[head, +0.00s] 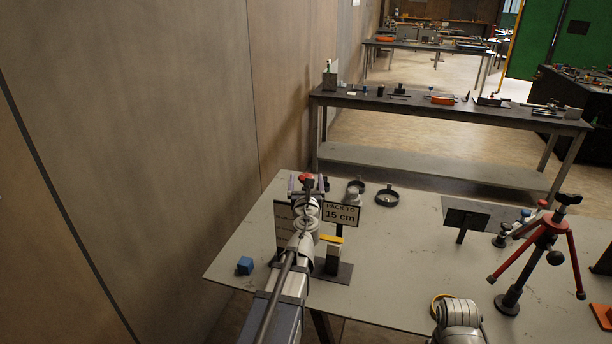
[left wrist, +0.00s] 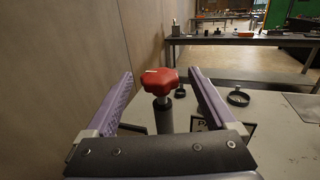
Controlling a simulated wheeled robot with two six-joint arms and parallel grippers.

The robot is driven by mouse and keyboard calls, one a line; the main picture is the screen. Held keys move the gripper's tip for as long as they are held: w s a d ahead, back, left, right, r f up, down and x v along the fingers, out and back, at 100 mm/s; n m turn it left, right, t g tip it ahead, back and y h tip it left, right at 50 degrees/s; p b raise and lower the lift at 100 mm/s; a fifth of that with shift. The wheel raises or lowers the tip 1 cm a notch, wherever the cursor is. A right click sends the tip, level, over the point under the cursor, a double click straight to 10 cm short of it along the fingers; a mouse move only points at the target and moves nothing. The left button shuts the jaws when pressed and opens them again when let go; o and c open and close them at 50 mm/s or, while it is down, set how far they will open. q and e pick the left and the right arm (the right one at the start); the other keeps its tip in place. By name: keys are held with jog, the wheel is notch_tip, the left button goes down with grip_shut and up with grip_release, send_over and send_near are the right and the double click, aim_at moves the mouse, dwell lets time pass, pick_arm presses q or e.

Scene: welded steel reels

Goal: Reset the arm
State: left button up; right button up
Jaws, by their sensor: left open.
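My left arm reaches from the bottom of the head view over the near table (head: 395,262). Its gripper (head: 308,184) is open at the table's left part. In the left wrist view the two purple jaws of the gripper (left wrist: 160,78) stand wide apart. A red star-shaped knob (left wrist: 160,82) on a dark upright post shows between them, not gripped. The knob (head: 305,177) also shows at the gripper in the head view. The arm partly hides a stand there. A rounded grey part of my right arm shows at the bottom, but its gripper is out of view.
A "PACK TO 15 cm" sign (head: 342,215) stands right of my left gripper. A blue cube (head: 245,265) lies near the left edge. Black rings (head: 387,197) lie behind. A red tripod (head: 541,245) stands on the right. A wooden wall (head: 150,150) runs close on the left.

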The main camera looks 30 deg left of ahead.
pick_arm(q)
jog(key=v, duration=0.3)
dwell(0.5)
jog(key=s+d+f+n+g+h, duration=0.1)
jog(key=s+d+f+n+g, duration=0.3)
jog(key=d+f+n, duration=0.5)
jog(key=s+d+f+n+g+h, duration=0.2)
jog(key=s+d+f+n+g, duration=0.3)
jog(key=d+n, duration=0.4)
jog(key=s+d+f+n+g+h, duration=0.2)
jog(key=s+d+f+n+g, duration=0.1)
jog(key=s+d, duration=0.4)
jog(key=s+d+f+n+g+h, duration=0.3)
jog(key=s+d+f+n, duration=0.2)
jog(key=d, duration=0.5)
jog(key=shift+s+g, duration=0.3)
jog(key=shift+s, duration=0.85)
jog(key=shift+d, duration=0.1)
